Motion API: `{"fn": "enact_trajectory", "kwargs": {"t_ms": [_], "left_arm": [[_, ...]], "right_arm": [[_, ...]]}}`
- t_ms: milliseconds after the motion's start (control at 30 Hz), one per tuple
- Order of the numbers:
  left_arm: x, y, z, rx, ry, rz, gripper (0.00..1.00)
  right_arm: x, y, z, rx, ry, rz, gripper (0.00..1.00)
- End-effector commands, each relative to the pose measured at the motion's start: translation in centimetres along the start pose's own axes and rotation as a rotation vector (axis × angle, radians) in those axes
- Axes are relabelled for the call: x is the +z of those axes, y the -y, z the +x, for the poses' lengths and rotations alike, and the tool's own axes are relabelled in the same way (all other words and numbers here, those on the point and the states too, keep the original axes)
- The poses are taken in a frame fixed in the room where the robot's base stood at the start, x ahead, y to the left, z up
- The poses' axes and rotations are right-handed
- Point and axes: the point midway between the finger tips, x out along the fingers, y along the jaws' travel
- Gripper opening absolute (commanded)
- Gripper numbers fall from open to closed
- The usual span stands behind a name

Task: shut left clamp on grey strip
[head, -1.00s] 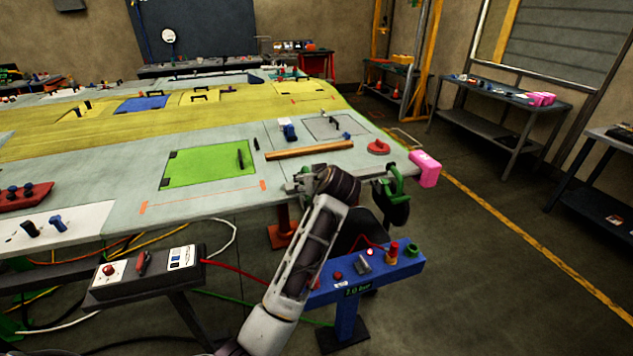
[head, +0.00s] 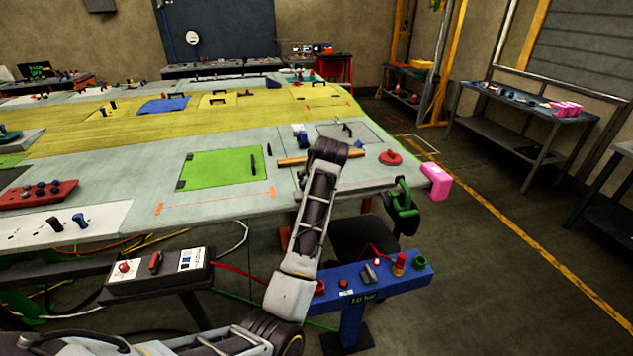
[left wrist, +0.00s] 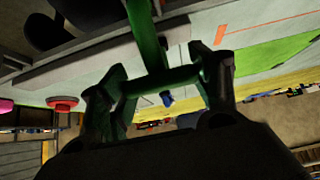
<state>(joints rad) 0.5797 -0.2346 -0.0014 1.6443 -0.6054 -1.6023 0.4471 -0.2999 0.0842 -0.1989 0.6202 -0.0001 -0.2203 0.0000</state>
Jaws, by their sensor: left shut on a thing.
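In the left wrist view a green clamp (left wrist: 150,50) stands between my gripper's two dark fingers. My left gripper (left wrist: 160,85) is shut on its green crossbar. A grey strip (left wrist: 100,65) runs along the panel edge behind the clamp. In the head view my left gripper (head: 301,178) is at the panel's near edge, mostly hidden by my wrist, and the held clamp cannot be made out there. I cannot tell whether the clamp's jaw touches the strip. Another green clamp (head: 404,205) hangs at the panel's right end. My right gripper is not in view.
A pink block (head: 436,181) sits at the panel corner and a red disc (head: 390,157) lies near it. A wooden bar (head: 292,160) lies behind my wrist. A blue control stand (head: 400,282) is below the edge.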

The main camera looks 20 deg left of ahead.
Motion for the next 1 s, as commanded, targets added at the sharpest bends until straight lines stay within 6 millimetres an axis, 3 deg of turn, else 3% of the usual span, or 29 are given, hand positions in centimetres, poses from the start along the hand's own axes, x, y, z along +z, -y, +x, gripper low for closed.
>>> {"fn": "enact_trajectory", "kwargs": {"t_ms": [633, 667, 800, 1000], "left_arm": [[-0.56, 0.0, 0.19, 0.003, 0.031, -0.002, 0.2], [-0.57, 0.0, 0.19, 0.003, 0.031, -0.002, 0.67], [-0.45, -0.01, 0.24, 0.002, 0.033, -0.001, 0.85], [-0.33, -0.01, 0.29, 0.001, 0.036, -0.001, 0.86]], "right_arm": [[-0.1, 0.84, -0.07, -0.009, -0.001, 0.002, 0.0], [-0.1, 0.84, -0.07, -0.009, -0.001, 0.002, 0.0], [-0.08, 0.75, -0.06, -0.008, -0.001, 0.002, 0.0], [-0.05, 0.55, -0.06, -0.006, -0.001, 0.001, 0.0]]}}
